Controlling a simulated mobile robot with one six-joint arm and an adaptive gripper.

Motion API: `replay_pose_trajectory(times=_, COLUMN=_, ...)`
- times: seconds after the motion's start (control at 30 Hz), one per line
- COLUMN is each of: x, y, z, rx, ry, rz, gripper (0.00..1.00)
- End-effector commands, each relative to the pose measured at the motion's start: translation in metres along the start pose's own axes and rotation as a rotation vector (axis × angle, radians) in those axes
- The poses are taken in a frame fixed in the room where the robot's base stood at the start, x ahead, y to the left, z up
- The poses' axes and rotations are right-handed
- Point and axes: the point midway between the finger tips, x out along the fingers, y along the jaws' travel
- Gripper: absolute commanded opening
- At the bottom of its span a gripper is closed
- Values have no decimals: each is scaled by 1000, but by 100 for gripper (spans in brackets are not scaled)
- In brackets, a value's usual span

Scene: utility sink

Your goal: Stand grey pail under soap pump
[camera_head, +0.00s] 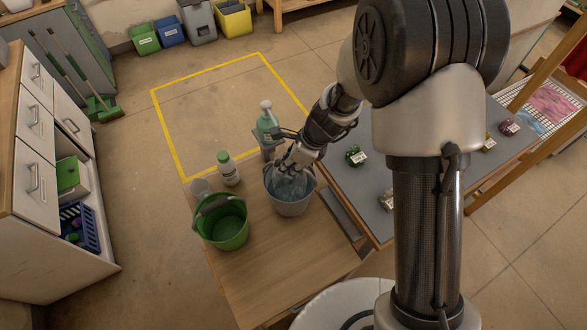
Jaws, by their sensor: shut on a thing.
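The grey pail (291,207) stands upright at the right edge of the wooden table, or just above it; I cannot tell which. Its inside looks bluish. My gripper (287,166) reaches down from the upper right and is shut at the pail's far rim. The fingers hide part of that rim and the exact grip. The soap pump (267,126) is a green bottle with a pale pump head, just behind the pail and gripper. The pump's base is partly hidden, and the pail appears in front of it.
A green pail (222,229) stands left of the grey one. The front of the wooden table (275,265) is clear. A grey-topped table (375,158) with small tagged items lies right.

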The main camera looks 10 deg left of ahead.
Motion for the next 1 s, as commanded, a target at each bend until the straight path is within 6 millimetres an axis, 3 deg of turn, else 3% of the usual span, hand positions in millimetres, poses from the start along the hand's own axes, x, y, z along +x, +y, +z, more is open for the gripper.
replay_pose_trajectory(times=0.27, x=30, y=0, z=-12, rx=1, ry=-1, rz=-1, gripper=0)
replay_pose_trajectory(times=0.67, x=33, y=-1, z=-14, rx=0, ry=-2, rz=-2, gripper=0)
replay_pose_trajectory(times=0.7, x=33, y=0, z=-15, rx=1, ry=1, rz=0, gripper=18)
replay_pose_trajectory(times=1.0, x=33, y=1, z=-14, rx=1, ry=1, rz=0, gripper=37)
